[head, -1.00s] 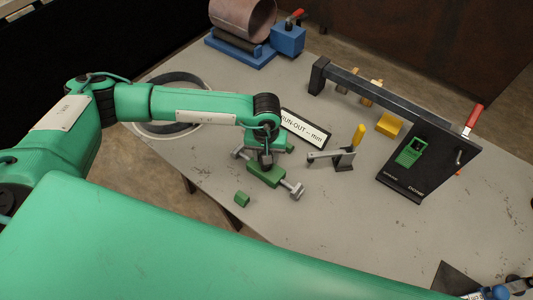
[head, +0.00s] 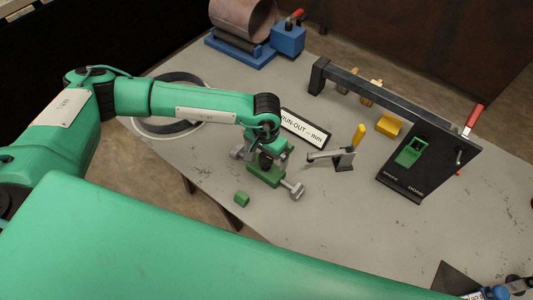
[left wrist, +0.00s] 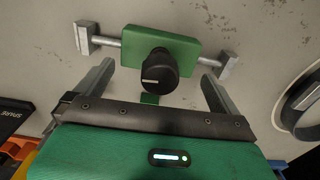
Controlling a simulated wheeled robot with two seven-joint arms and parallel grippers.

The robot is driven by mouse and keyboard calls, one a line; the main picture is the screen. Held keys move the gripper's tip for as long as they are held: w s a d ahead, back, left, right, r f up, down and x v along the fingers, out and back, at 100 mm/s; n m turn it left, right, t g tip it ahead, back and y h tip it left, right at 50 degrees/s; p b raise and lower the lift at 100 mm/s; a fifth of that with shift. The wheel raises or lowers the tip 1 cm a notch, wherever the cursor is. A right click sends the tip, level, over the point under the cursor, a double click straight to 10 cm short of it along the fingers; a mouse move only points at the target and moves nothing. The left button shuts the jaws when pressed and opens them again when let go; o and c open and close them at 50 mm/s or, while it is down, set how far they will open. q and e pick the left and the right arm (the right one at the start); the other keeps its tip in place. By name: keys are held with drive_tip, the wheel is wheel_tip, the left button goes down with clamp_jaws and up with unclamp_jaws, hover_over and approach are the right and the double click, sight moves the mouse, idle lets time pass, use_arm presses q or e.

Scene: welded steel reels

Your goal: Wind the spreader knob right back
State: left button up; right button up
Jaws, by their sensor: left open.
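The spreader (head: 268,180) is a green block with a grey rod and metal pad out of each side. It lies on the grey bench, partly hidden under my left wrist in the head view. In the left wrist view the spreader's green body (left wrist: 185,45) carries a round black knob (left wrist: 160,75) with a pale line across it. My left gripper (left wrist: 155,78) is open, one finger on each side of the knob, with clear gaps. In the head view the left gripper (head: 266,158) is over the spreader, its fingers hard to make out. My right gripper is not seen.
A small green block (head: 241,199) lies beside the spreader. A toggle clamp with a yellow handle (head: 357,136), a run-out sign (head: 304,129) and a black frame with a green switch (head: 410,150) stand right. A ring (head: 150,128) lies left.

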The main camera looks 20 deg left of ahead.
sight(266, 156)
use_arm(q)
drive_tip(key=shift+r+p, duration=0.8)
drive_tip(key=shift+r, duration=2.7)
